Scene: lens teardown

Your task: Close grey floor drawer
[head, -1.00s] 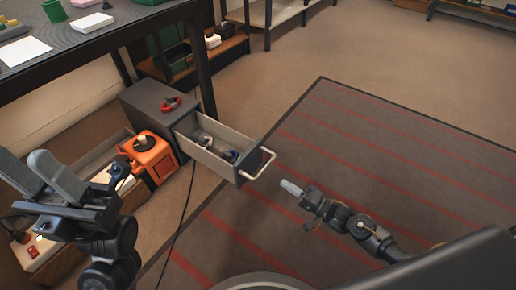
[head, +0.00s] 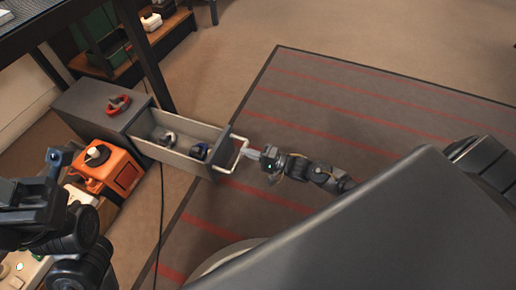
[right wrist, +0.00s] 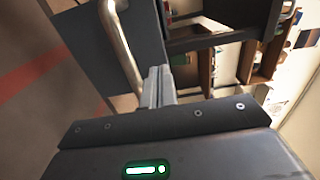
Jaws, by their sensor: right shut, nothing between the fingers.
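The grey floor drawer (head: 180,143) stands open, pulled out of its grey cabinet (head: 100,104) toward the right. Its front panel carries a pale bar handle (head: 240,155). Inside lie a grey-white item (head: 167,137) and a dark blue item (head: 199,151). My right gripper (head: 254,154) is shut and empty, with its fingertips close to the handle. In the right wrist view its shut fingers (right wrist: 158,84) point at the dark drawer front (right wrist: 138,40), beside the handle (right wrist: 122,45); I cannot tell whether they touch. My left gripper (head: 54,160) is at the left edge; its jaws are unclear.
Red pliers (head: 118,104) lie on the cabinet top. An orange box (head: 107,170) stands close in front of the cabinet, with a black cable (head: 162,215) on the floor. A workbench (head: 60,40) stands behind.

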